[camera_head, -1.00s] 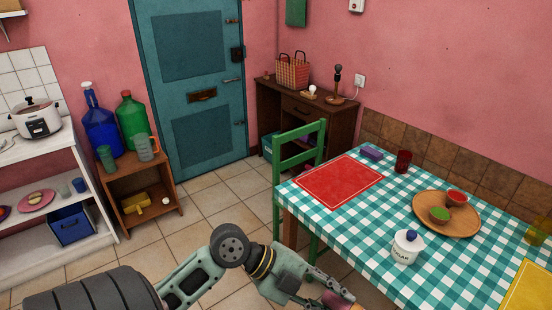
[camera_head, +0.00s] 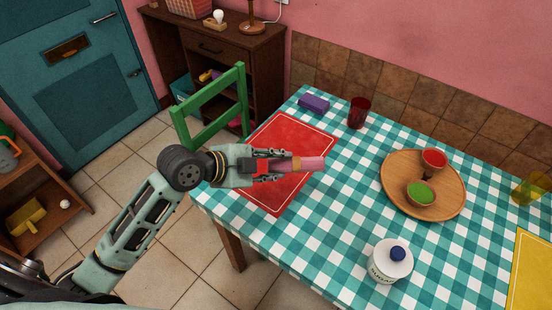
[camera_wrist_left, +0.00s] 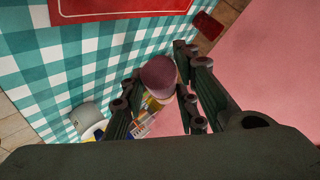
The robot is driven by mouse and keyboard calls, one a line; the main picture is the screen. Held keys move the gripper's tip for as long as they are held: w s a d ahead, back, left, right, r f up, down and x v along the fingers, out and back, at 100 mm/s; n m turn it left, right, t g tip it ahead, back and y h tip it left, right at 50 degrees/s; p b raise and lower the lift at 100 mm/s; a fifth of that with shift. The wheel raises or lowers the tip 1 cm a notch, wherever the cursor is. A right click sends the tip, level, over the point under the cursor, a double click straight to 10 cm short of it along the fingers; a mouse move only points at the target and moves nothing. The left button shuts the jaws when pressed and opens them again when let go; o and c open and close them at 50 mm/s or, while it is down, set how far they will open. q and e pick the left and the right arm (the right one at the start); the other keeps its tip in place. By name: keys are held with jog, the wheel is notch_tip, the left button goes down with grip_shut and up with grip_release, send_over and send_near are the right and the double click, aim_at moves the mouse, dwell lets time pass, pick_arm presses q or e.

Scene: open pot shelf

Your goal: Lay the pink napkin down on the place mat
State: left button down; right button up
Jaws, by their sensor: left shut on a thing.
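The pink napkin (camera_head: 308,164), a rolled shape, is held in my left gripper (camera_head: 278,166). In the left wrist view the napkin (camera_wrist_left: 158,74) shows end-on between the fingers. My left gripper is shut on it. In the head view the gripper and napkin appear over the red place mat (camera_head: 293,135), with the napkin tip past its right edge. The wrist view shows part of the red mat (camera_wrist_left: 110,5) at the top; the napkin is apart from it. A yellow mat (camera_head: 530,270) lies at the right table edge. My right gripper is not in view.
A green chair (camera_head: 212,125) stands at the table's left side.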

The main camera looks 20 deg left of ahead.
pick_arm(q)
jog(key=w+d+f+n+t+b, duration=0.1)
jog(key=w+d+f+b, duration=0.15)
jog(key=w, duration=0.45)
jog(key=shift+y, duration=0.4)
jog(key=a+f, duration=0.2)
jog(key=a, duration=0.1)
jog(key=w+a+f, duration=0.1)
jog(key=a, duration=0.2)
jog(key=w+a+f, duration=0.1)
jog(key=a+f, duration=0.1)
jog(key=a, duration=0.1)
jog(key=shift+a+f+p, duration=0.3)
jog(key=shift+a+f, duration=0.2)
jog(key=shift+a, duration=0.1)
jog(key=shift+a+f, duration=0.1)
jog(key=shift+f, duration=0.1)
notch_tip(320, 180, down, 4)
jog(key=shift+r, duration=0.2)
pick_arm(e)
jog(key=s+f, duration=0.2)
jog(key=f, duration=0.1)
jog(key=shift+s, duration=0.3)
pick_arm(q)
jog(key=shift+f, duration=0.1)
